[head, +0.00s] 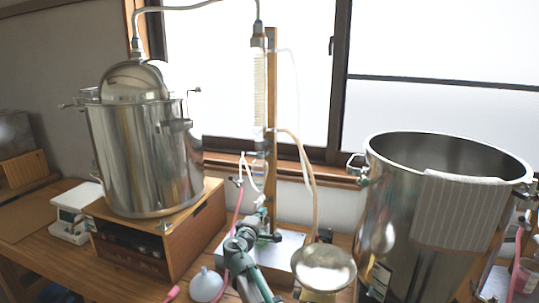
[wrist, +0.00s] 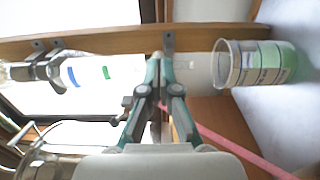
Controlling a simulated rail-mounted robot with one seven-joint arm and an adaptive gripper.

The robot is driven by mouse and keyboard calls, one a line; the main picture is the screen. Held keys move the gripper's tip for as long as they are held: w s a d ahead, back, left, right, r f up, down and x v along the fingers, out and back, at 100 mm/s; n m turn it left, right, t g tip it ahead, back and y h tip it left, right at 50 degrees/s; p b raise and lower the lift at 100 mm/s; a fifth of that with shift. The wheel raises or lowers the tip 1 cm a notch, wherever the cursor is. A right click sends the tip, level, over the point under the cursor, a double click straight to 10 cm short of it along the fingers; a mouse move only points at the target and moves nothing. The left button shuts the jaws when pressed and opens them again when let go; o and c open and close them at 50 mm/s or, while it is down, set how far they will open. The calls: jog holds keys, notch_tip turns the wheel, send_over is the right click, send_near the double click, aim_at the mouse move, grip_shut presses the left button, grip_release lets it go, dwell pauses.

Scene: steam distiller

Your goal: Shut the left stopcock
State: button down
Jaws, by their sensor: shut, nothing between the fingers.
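My gripper (head: 262,208) is low in front of the wooden post in the head view. In the wrist view its fingers (wrist: 156,62) are closed together with nothing between them. In the head view, a small fitting (head: 238,181) at the top of the pink tube, left of the post, looks like the left stopcock. In the wrist view a small dark fitting (wrist: 127,102) lies just left of my fingers and may be the same part. Its handle position is too small to tell. The glass separator (wrist: 100,72) with blue and green marks lies beyond my fingers.
A steel still (head: 145,150) stands on a wooden box at left. A large steel pot (head: 385,210) with a striped cloth is at right. A metal bowl (head: 323,266) sits in front. The pink tube (wrist: 225,145) runs close to my fingers.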

jog(key=shift+a+f+b, duration=0.15)
jog(key=shift+f+b, duration=0.25)
jog(key=shift+b, duration=0.8)
jog(key=shift+f, duration=0.1)
dwell(0.4)
jog(key=b+v, duration=0.2)
jog(key=v, duration=0.4)
jog(key=shift+d, duration=0.35)
jog(key=shift+s, duration=0.1)
